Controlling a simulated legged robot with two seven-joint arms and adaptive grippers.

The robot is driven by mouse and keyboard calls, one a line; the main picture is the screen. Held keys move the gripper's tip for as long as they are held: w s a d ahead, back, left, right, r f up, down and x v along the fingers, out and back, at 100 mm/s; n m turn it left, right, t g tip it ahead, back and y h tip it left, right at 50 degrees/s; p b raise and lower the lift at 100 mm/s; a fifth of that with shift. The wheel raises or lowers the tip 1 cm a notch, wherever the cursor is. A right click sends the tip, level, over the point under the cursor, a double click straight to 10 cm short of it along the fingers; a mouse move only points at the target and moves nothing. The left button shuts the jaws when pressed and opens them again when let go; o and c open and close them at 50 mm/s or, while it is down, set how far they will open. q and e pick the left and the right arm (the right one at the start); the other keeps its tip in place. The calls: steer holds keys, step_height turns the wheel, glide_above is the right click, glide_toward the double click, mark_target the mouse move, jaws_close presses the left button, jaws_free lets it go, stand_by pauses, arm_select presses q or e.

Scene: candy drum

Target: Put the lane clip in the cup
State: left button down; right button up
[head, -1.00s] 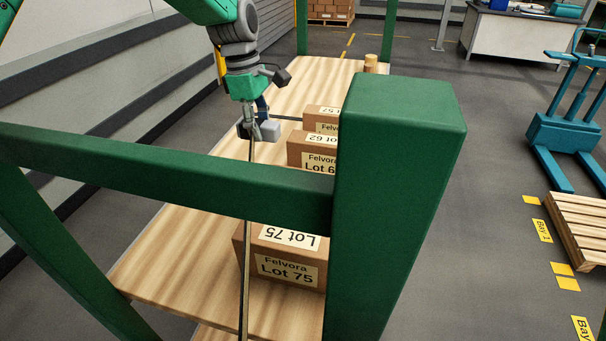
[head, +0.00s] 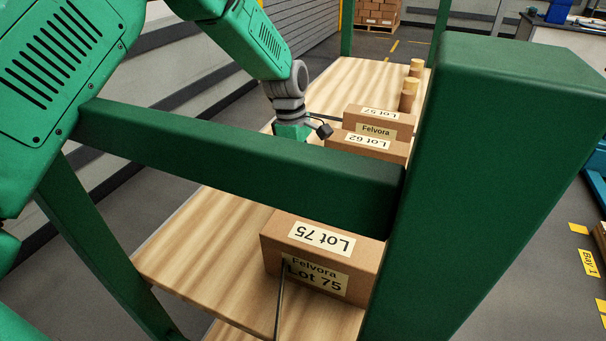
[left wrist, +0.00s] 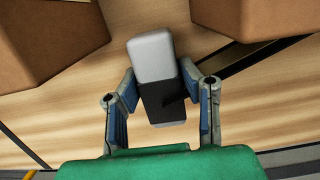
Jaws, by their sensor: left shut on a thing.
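A block with a grey top and black lower part, which looks like the lane clip (left wrist: 152,58), sits between the two blue-grey fingers of my left gripper (left wrist: 160,110) in the left wrist view. The gripper is shut on it, above the wooden shelf. In the head view, my left wrist shows behind the green crossbeam, which hides the fingers and the clip. My right gripper is not in view.
A green crossbeam (head: 230,160) and thick post (head: 490,180) stand in front of the wooden shelf (head: 200,245). Boxes Lot 75 (head: 320,262), Lot 62 (head: 367,140) and Lot 57 (head: 380,113) stand on it. A thin dark rail (head: 279,305) crosses the shelf. Its left strip is clear.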

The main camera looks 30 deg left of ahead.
arm_select(q)
steer(key=f, duration=0.1)
steer(key=a+f, duration=0.1)
steer(key=shift+a+f, duration=0.1)
steer(key=shift+f, duration=0.25)
steer(key=shift+a+f, duration=0.1)
steer(key=shift+a, duration=0.05)
steer(key=c, duration=1.1)
jaws_free()
steer(key=shift+d+r, duration=0.25)
steer(key=shift+d, duration=0.5)
steer(key=r, duration=0.3)
steer(key=a+r, duration=0.1)
steer(key=r, duration=0.3)
steer(key=a+r, duration=0.1)
steer(key=r, duration=0.2)
steer(key=shift+a+r+b, duration=0.15)
steer(key=shift+r+b, duration=0.25)
steer(key=shift+d+r, duration=0.2)
steer(key=shift+r, duration=0.3)
steer(key=shift+a+f, duration=0.1)
steer(key=shift+a, duration=0.4)
steer(key=shift+o, duration=0.3)
steer(key=shift+d, duration=0.35)
